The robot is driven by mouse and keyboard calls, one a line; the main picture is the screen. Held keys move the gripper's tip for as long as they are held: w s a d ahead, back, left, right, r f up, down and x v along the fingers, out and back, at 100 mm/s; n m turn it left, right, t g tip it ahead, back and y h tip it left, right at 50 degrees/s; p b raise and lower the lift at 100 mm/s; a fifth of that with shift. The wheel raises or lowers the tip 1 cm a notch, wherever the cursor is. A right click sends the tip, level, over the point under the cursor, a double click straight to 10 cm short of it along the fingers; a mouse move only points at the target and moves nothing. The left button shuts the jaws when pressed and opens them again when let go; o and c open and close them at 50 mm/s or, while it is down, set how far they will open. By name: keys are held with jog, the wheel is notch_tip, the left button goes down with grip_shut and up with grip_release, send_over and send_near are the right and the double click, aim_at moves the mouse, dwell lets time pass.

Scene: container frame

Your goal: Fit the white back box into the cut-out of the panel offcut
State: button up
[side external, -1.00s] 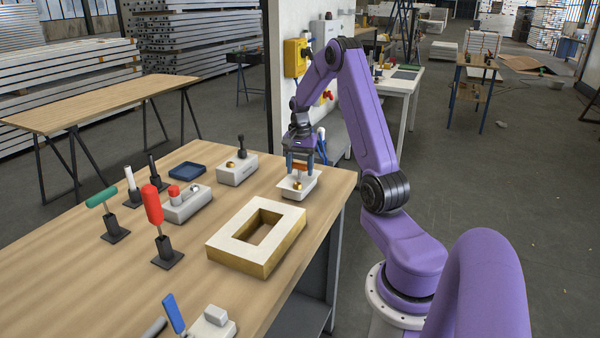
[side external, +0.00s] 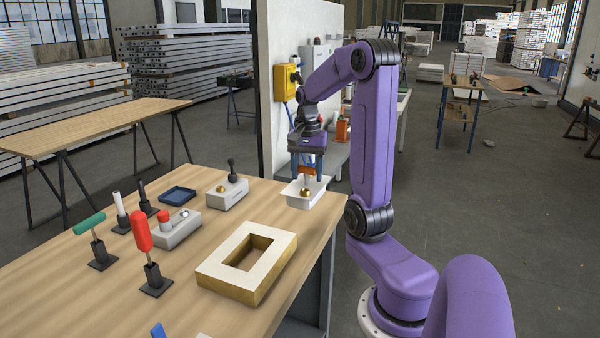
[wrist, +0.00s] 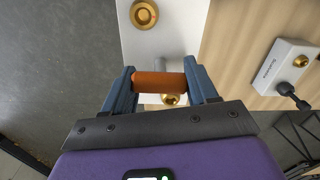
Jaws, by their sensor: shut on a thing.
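How the bar joins the box is hidden. The panel offcut (side external: 213,268) lies flat on the table, nearer the camera and left of the box. It has a pale top, tan sides and an empty rectangular cut-out.
A grey box with a black lever (side external: 228,192), a blue tray (side external: 178,195) and a grey box with a red button (side external: 176,232) stand to the left. A red-handled tool (side external: 142,232) and a green-handled tool (side external: 90,224) stand upright in holders. The table around the panel is mostly clear.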

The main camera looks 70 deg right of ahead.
aim_at(311, 188)
jog(key=shift+s+a+r, duration=0.65)
jog(key=shift+s+a, duration=0.15)
jog(key=shift+s, duration=0.05)
jog(key=shift+r, duration=2.15)
jog(key=w+a+f, duration=0.4)
jog(key=a+f, duration=0.2)
jog(key=a, duration=0.2)
jog(key=w+a+f, duration=0.5)
jog(key=a+f, duration=0.1)
jog(key=a, duration=0.3)
jog(key=shift+w+a, duration=0.2)
jog(key=shift+w, duration=0.1)
jog(key=shift+f, duration=2.35)
